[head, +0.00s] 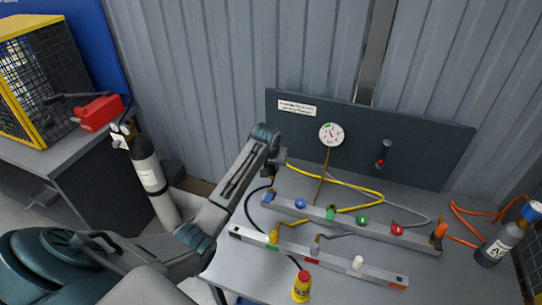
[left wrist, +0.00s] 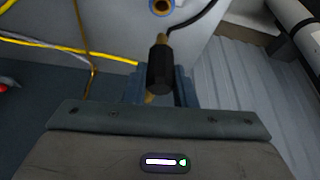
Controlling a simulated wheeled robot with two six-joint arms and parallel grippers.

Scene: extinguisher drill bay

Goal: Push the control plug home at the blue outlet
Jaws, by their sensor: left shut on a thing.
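The control plug is a black cylinder with a brass tip; it shows in the left wrist view (left wrist: 160,70). My left gripper (left wrist: 158,88) is shut on it, with a finger on each side. In the head view my left gripper (head: 271,166) is above the left end of the back rail, where the plug is too small to make out clearly. The blue outlet (head: 300,203) sits on that rail, to the right of and below the gripper. In the left wrist view the blue outlet (left wrist: 162,6) is a ring at the top edge, apart from the brass tip. My right gripper is not in view.
The back rail (head: 345,227) also carries green and red outlets. A front rail (head: 335,262) has yellow, grey and white fittings. A yellow, red-topped object (head: 302,287) stands in front. A gauge (head: 331,134) is on the back panel. A labelled cylinder (head: 500,243) stands right.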

